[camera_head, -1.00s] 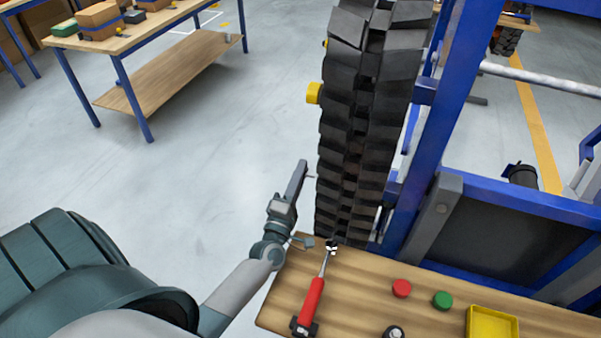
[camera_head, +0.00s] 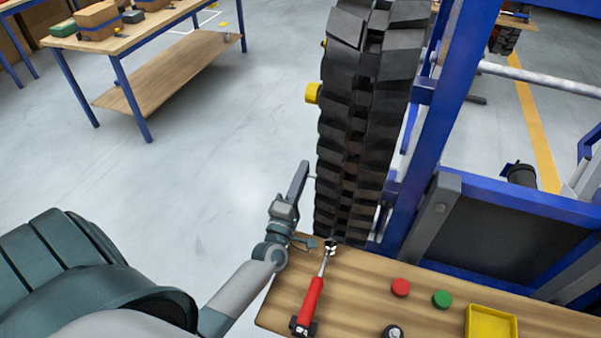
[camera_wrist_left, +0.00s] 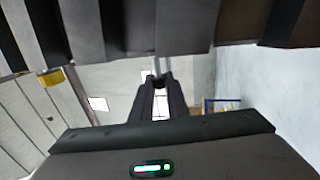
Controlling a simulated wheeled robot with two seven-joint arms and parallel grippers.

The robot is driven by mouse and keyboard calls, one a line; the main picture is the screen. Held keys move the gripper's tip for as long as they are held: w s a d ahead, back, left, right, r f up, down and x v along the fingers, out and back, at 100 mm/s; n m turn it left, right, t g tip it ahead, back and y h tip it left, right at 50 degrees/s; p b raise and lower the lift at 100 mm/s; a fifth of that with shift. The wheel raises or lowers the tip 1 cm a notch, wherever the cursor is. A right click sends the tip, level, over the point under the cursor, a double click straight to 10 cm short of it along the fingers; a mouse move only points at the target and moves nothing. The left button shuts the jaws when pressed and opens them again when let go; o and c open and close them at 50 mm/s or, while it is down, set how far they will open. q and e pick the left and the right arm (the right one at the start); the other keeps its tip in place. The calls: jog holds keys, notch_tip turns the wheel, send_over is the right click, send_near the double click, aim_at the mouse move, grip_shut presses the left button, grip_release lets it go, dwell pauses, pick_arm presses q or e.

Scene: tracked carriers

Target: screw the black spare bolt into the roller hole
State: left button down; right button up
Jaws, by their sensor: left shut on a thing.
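My left gripper (camera_head: 304,174) is beside the left face of the black track (camera_head: 362,130), its fingers pointing at it. In the left wrist view the gripper (camera_wrist_left: 157,78) is shut on a thin pale shank, likely the bolt (camera_wrist_left: 157,66), which reaches up to the track's edge (camera_wrist_left: 140,30). The bolt's head is hidden between the fingers, so I cannot tell its colour. The roller hole is not visible; the track hides the contact point. A yellow part (camera_head: 313,93) sticks out from the track's left side higher up. My right gripper is not in view.
A blue frame (camera_head: 440,110) stands right of the track.

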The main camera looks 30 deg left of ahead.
aim_at(313, 176)
pick_arm(q)
jog(key=shift+w+d, duration=0.15)
jog(key=shift+d, duration=0.55)
jog(key=shift+w+d, duration=0.1)
jog(key=shift+d, duration=0.3)
jog(key=shift+w+d, duration=0.1)
jog(key=shift+d, duration=0.3)
jog(key=c, duration=1.6)
grip_release()
jog(key=shift+c, duration=0.2)
